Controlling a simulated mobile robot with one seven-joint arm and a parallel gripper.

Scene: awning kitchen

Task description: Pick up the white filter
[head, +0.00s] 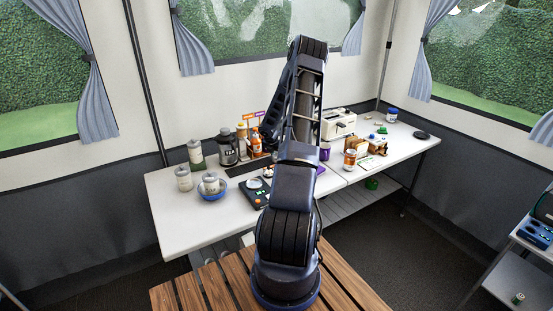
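I cannot clearly make out the white filter. A small pale round thing (255,184) on a black device (257,195) near the front of the white table (185,233) may be it, but it is too small to tell. My arm rises in the middle of the head view and bends down over the table. The dark end of my arm, with my gripper (267,137), shows left of the arm near the bottles, partly hidden. I cannot see the fingers or whether they hold anything.
A blue bowl with a jar (213,188), more jars (195,152), a dark coffee press (228,149) and bottles (255,142) stand left of my arm. A cream toaster-like appliance (338,124) and an orange-labelled jar (350,160) stand right. The table's left front is clear.

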